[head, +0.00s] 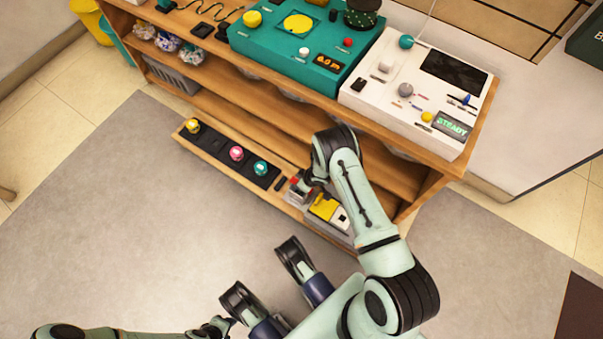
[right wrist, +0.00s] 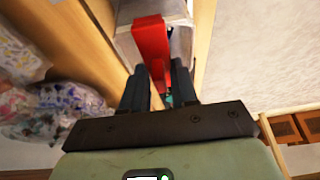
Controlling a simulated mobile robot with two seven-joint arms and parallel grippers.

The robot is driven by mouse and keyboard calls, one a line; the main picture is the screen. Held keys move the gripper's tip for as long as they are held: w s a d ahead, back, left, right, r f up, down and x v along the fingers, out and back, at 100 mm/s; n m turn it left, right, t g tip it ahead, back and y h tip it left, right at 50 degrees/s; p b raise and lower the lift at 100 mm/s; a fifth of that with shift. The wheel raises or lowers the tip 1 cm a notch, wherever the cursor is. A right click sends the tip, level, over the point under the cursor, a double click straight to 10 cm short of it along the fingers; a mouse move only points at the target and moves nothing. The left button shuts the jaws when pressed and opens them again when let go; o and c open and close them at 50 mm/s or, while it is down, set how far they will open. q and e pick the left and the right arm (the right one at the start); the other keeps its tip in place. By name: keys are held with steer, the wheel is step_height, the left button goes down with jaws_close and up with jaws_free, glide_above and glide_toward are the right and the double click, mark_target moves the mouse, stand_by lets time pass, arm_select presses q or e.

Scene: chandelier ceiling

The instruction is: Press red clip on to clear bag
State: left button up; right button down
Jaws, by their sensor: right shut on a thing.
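My right gripper (right wrist: 158,85) is shut on the red clip (right wrist: 151,45), which stands out between its dark fingers in the right wrist view. The clip's far end lies against or just in front of a pale grey box-like holder (right wrist: 181,12); I cannot tell whether they touch. In the head view the right gripper (head: 308,184) is at the low front shelf and mostly hides the clip. My left gripper (head: 217,325) is at the bottom edge, far from the shelves.
The low shelf carries a black strip (head: 215,148) with yellow, pink and teal knobs, and a yellow-and-white box (head: 328,209) right of the gripper. A teal machine (head: 270,45) and a white machine (head: 400,105) stand on top. Grey floor is clear at left.

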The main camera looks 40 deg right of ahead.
steer(key=shift+f, duration=0.1)
stand_by(0.3)
steer(key=c, duration=0.8)
jaws_free()
steer(key=shift+c, duration=1.2)
steer(key=shift+r+p, duration=2.8)
steer(key=shift+r, duration=1.7)
